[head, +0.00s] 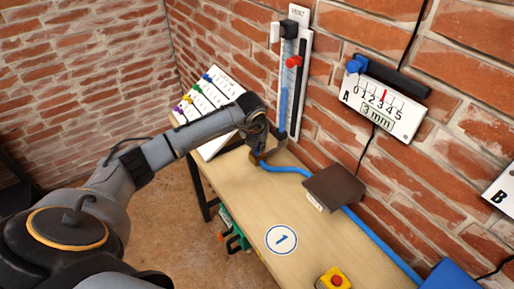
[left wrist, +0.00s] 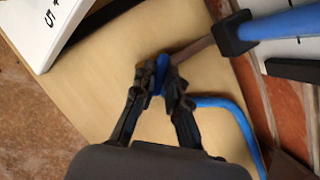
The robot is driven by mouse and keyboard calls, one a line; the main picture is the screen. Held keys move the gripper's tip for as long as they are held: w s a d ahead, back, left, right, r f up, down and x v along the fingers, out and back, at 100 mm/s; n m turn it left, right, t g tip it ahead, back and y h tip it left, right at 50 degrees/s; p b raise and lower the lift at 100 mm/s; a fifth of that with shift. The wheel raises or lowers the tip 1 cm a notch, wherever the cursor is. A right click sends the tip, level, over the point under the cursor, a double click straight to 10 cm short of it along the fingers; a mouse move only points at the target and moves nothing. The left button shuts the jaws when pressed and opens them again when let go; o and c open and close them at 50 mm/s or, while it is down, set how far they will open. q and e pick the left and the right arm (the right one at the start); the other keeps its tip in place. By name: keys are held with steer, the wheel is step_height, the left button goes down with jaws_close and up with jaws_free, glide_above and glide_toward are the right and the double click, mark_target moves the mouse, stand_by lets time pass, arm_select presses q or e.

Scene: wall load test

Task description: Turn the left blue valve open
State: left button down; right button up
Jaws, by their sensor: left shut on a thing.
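My left gripper (head: 262,156) is at the foot of the upright tube, over the far end of the table. In the left wrist view the fingers (left wrist: 163,78) are closed on the blue valve (left wrist: 160,82), a small blue handle between the fingertips. A grey-brown pipe runs from it to the black collar of the blue tube (left wrist: 280,22). In the head view the valve is hidden behind my gripper and wrist. The tall gauge tube (head: 283,108) with blue liquid stands on the wall board marked VENT. My right gripper is not in view.
A blue hose (head: 285,169) runs along the wooden table (head: 240,190) past a brown block (head: 334,187). A red button on a yellow box (head: 335,281) sits at the front. Dial plate A (head: 382,103) on the brick wall reads 3 mm. A white board with coloured knobs (head: 212,95) stands behind my arm.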

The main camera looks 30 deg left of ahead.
arm_select(q)
steer(key=n+b, duration=0.1)
steer(key=n, duration=0.1)
steer(key=n+g+y+b, duration=0.1)
steer(key=n+b, duration=0.1)
steer(key=n, duration=0.1)
steer(key=shift+w+d+n+y, duration=0.15)
steer(key=shift+n+y, duration=0.15)
steer(key=shift+w+n+g+y+b, duration=0.1)
steer(key=shift+n+g+y+b, duration=0.1)
steer(key=shift+n+g+b, duration=0.45)
steer(key=shift+n+g+y+b, duration=0.1)
steer(key=shift+n+y+b, duration=0.2)
steer(key=shift+n, duration=0.75)
steer(key=c, duration=1.4)
jaws_free()
steer(key=shift+o, duration=0.2)
steer(key=shift+r, duration=0.1)
steer(key=v, duration=1.2)
